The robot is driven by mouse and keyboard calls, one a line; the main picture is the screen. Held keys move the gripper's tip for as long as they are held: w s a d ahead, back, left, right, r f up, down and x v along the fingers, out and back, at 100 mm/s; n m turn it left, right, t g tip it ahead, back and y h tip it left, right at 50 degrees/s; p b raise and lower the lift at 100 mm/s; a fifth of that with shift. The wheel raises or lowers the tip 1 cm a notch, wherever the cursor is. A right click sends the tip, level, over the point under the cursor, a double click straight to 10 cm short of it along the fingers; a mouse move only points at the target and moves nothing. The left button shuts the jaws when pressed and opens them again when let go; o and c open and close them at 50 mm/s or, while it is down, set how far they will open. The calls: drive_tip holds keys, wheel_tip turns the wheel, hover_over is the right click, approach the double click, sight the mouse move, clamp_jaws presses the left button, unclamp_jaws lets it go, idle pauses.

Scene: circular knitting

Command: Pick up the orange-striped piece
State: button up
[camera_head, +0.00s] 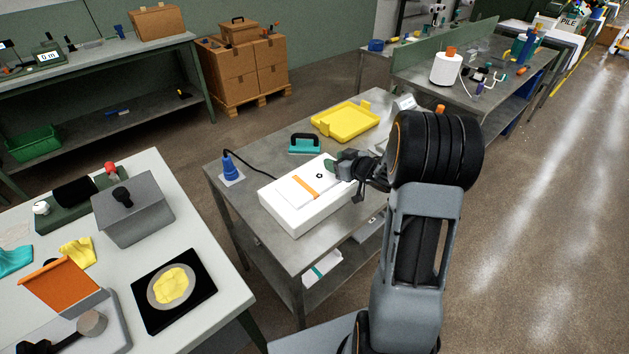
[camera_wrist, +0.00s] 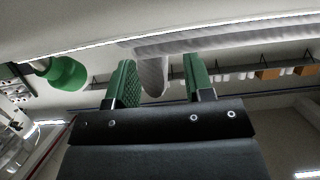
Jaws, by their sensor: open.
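The orange-striped piece (camera_head: 293,192) is a flat white piece with an orange band near its right end. It lies on top of the white box (camera_head: 290,218) on the middle metal table. My gripper (camera_head: 333,166) is just behind and to the right of the piece in the head view, over or beside the box's far right part. I cannot tell its height above the box. The piece does not show in the wrist view.
A teal-and-black tool (camera_head: 304,144) and a yellow tray (camera_head: 345,121) stand behind the box on the metal table (camera_head: 222,170). A blue item with a black cable (camera_head: 231,170) stands at its left. A white table (camera_head: 215,268) with a grey box is nearer left.

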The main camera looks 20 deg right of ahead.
drive_tip(key=shift+w, duration=0.15)
drive_tip(key=shift+c, duration=0.4)
clamp_jaws()
drive_tip(key=shift+r, duration=0.1)
